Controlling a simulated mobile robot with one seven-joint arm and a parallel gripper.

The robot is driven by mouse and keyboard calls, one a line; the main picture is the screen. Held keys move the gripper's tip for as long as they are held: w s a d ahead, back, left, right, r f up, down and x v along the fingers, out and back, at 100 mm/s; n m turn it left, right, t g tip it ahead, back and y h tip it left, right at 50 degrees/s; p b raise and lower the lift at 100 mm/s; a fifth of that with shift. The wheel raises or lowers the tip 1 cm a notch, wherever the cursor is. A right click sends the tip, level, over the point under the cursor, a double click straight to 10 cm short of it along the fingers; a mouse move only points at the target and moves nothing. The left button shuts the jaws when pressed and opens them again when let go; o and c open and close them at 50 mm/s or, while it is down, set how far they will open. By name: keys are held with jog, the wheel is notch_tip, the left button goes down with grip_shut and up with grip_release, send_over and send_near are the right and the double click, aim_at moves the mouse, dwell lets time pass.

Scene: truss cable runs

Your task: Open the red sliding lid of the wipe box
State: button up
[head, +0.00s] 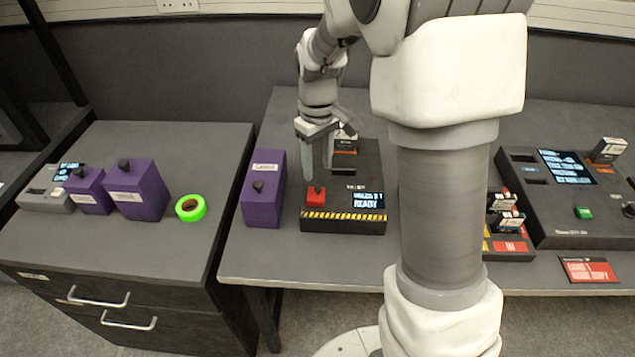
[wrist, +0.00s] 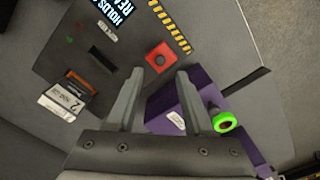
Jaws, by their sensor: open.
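The dark wipe box (head: 343,180) stands on the right-hand desk, with a yellow-black striped front edge and a lit display reading READY. A small red square part (head: 316,195) sits at its front left; it also shows in the wrist view (wrist: 160,57) with a darker round middle. I take this to be the red lid, and it appears to cover its spot on the box top. My gripper (head: 318,168) is open and empty above the box. In the wrist view the fingertips (wrist: 160,76) straddle the line to the red part, with no contact visible.
A purple box (head: 263,200) with a black knob stands close left of the wipe box. A white-labelled cartridge (wrist: 65,98) sits at the box's back. A green tape ring (head: 191,208) and more purple boxes (head: 137,191) are on the left desk. A larger console (head: 560,195) is at right.

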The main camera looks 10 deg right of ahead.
aim_at(318, 187)
notch_tip(318, 187, down, 6)
jog(key=shift+r+b, duration=0.25)
jog(key=shift+b, duration=0.05)
grip_shut()
dwell(1.3)
